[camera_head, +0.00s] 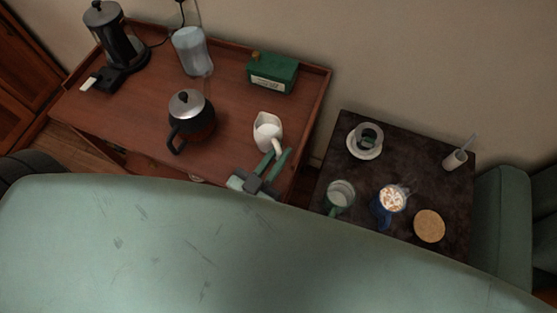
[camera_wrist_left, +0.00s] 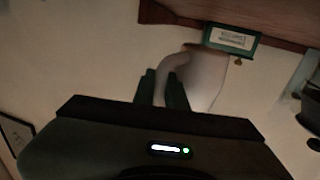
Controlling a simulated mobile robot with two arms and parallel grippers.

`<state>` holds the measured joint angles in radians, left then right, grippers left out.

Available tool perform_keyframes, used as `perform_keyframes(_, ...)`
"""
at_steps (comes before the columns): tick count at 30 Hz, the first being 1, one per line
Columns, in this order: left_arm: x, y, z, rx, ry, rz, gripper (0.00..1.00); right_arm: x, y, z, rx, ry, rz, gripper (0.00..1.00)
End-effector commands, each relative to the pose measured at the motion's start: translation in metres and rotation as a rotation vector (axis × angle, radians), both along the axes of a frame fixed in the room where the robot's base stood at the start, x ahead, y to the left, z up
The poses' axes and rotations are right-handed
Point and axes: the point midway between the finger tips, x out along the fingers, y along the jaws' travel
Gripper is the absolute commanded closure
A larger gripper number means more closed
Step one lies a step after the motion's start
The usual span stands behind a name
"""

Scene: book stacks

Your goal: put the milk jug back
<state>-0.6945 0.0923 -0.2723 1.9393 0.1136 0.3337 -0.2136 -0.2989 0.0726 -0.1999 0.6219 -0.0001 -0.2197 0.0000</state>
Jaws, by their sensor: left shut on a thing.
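The white milk jug (camera_head: 267,132) is at the right front part of the wooden tabletop (camera_head: 236,120) in the head view. I cannot tell whether its base touches the wood. My left gripper (camera_head: 273,163) is shut on the jug's handle, on its near side. In the left wrist view the jug (camera_wrist_left: 206,78) is just past the fingers (camera_wrist_left: 161,88), with its curved handle between them. My right gripper is not in view.
A glass kettle (camera_head: 190,118), a green box (camera_head: 272,73), a grinder (camera_head: 192,50) and a black appliance (camera_head: 118,40) stand on the wood. A dark side table (camera_head: 335,150) holds mugs, a saucer and a cork coaster (camera_head: 429,226).

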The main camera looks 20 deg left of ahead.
Motion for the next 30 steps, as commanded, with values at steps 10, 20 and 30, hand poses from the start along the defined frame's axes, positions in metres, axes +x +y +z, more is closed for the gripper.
perform_keyframes(10, 0.001, 0.000, -0.037, 0.001, -0.003, 0.000, 1.00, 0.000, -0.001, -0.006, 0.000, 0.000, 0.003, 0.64)
perform_keyframes(20, 0.000, 0.000, -0.039, 0.000, -0.003, 0.000, 1.00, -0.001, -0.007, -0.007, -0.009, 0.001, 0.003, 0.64)
perform_keyframes(30, 0.000, 0.000, -0.042, 0.001, 0.000, 0.000, 0.65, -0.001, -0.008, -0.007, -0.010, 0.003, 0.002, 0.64)
